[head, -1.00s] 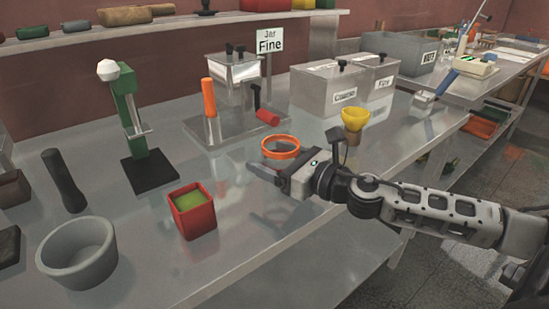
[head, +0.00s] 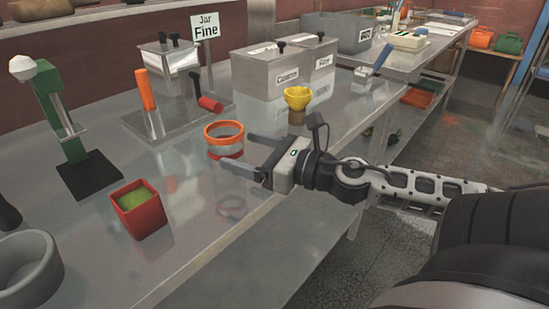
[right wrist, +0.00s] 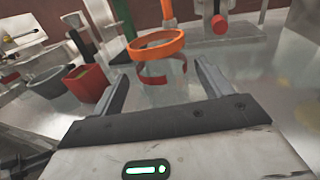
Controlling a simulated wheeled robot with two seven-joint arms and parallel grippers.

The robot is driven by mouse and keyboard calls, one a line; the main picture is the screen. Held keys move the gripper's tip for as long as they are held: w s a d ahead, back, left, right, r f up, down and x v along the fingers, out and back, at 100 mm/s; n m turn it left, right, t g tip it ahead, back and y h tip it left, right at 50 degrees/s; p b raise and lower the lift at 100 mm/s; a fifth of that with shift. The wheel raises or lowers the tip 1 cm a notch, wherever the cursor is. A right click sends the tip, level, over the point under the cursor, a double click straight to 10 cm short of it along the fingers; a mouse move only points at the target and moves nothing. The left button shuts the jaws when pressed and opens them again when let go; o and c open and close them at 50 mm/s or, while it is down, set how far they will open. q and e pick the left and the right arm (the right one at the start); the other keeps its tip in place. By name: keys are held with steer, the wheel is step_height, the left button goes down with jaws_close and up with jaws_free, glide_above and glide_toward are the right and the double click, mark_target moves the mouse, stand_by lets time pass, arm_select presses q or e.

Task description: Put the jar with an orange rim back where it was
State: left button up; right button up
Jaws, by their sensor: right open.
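The jar with an orange rim (head: 224,132) is clear and stands upright on the metal table, with reddish contents low in it. In the right wrist view the jar (right wrist: 158,45) is ahead of the fingers, near the middle. My right gripper (head: 243,155) is open and empty. Its two fingers point at the jar from the right, with the tips close to it. In the right wrist view the open fingers (right wrist: 163,85) lie on either side, below the jar's rim. My left gripper is not in view.
A red box with green contents (head: 138,209) stands left of the jar. A metal plate with orange and red handles (head: 180,118) lies behind it. A yellow funnel (head: 298,98), metal bins (head: 271,75) and a "Jar Fine" sign (head: 206,27) stand farther back. The table's front edge is near my arm.

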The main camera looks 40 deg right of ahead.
steer(key=v, duration=0.4)
steer(key=shift+s, duration=0.1)
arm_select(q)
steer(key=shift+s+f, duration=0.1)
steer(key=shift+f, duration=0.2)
arm_select(e)
steer(key=shift+s+d, duration=0.2)
steer(key=shift+s, duration=0.35)
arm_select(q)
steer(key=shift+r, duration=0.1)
